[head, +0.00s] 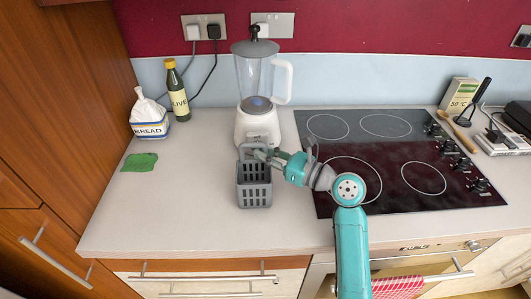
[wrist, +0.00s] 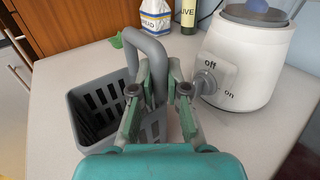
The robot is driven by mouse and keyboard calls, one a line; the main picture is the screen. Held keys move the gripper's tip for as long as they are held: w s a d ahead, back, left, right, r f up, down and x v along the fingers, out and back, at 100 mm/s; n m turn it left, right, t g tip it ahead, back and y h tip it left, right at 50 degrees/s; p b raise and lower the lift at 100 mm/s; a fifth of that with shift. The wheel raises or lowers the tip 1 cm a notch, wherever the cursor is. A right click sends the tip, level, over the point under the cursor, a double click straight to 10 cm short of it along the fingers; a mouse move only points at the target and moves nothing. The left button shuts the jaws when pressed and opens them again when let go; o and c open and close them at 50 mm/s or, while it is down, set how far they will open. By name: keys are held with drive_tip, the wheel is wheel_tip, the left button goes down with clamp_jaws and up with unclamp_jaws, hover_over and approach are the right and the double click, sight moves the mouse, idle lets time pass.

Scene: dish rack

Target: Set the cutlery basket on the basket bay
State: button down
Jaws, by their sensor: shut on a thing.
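The grey slotted cutlery basket (head: 254,196) is at the middle of the counter, in front of the blender, and looks upright. It also shows in the wrist view (wrist: 84,92), with its looped handle rising between my fingers. My gripper (head: 264,154) reaches in from the right and is shut on the handle; its green fingers (wrist: 160,82) are on both sides of it. I cannot tell whether the basket's underside touches the counter. I cannot make out a basket bay in either view.
A white blender (head: 258,125) stands close behind the basket. A green cloth-like patch (head: 140,162), a bread bag (head: 149,122) and an olive bottle (head: 178,95) are at the left. A black hob (head: 400,165) lies to the right. The counter's front left is clear.

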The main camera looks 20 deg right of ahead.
drive_tip(key=shift+f, duration=0.1)
drive_tip(key=c, duration=1.2)
unclamp_jaws()
